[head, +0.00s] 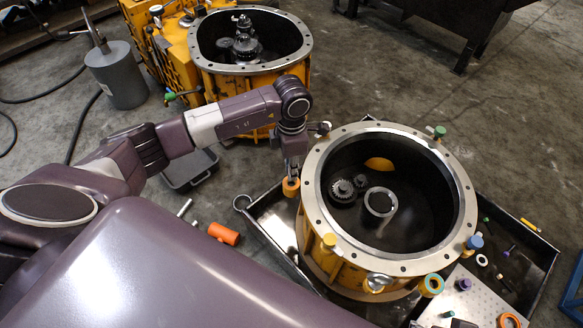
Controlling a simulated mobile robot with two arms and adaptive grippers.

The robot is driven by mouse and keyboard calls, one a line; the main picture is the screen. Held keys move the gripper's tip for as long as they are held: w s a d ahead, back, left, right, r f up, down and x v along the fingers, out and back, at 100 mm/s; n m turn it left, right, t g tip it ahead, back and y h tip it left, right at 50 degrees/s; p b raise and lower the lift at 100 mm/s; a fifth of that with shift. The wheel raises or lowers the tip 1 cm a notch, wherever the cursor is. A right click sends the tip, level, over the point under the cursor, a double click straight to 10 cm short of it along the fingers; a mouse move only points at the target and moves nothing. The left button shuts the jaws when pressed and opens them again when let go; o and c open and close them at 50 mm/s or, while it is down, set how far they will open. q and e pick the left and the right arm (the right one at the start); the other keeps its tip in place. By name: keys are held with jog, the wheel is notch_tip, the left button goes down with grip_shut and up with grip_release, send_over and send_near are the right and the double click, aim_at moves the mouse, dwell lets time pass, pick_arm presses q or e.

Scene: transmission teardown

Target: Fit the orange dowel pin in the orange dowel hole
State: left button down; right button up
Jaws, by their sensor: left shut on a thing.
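My left gripper (291,168) points straight down at the left side of the near round housing (330,276). It is shut on the orange dowel pin, which is mostly hidden between the fingers. Just under the fingertips is an orange-ringed boss (291,188) at the housing's left edge, the orange dowel hole. The fingers hide its opening, so I cannot tell whether the pin is above the hole or partly in it. My right gripper is not in view.
Green (439,132), blue (474,242) and yellow (329,240) pieces sit around the housing's rim. A teal-ringed boss (432,285) is at its front right. The housing stands in a dark tray (268,217). A second housing (205,62) stands behind. An orange-headed tool (224,234) lies on the floor.

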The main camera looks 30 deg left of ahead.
pick_arm(q)
jog(key=shift+f, duration=0.1)
dwell(0.3)
jog(key=shift+f+b, duration=0.65)
jog(key=shift+f, duration=0.15)
jog(key=shift+f+b, duration=0.3)
jog(key=shift+f, duration=0.45)
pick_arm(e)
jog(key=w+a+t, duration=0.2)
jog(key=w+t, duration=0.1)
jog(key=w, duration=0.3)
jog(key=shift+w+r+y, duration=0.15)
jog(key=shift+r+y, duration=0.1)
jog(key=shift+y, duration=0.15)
pick_arm(q)
jog(key=shift+f+b, duration=0.15)
jog(key=shift+b, duration=0.2)
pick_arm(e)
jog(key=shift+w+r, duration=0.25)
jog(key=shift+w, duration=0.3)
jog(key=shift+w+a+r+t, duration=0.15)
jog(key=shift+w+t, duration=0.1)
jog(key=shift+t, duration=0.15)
pick_arm(q)
jog(key=c, duration=1.9)
grip_release()
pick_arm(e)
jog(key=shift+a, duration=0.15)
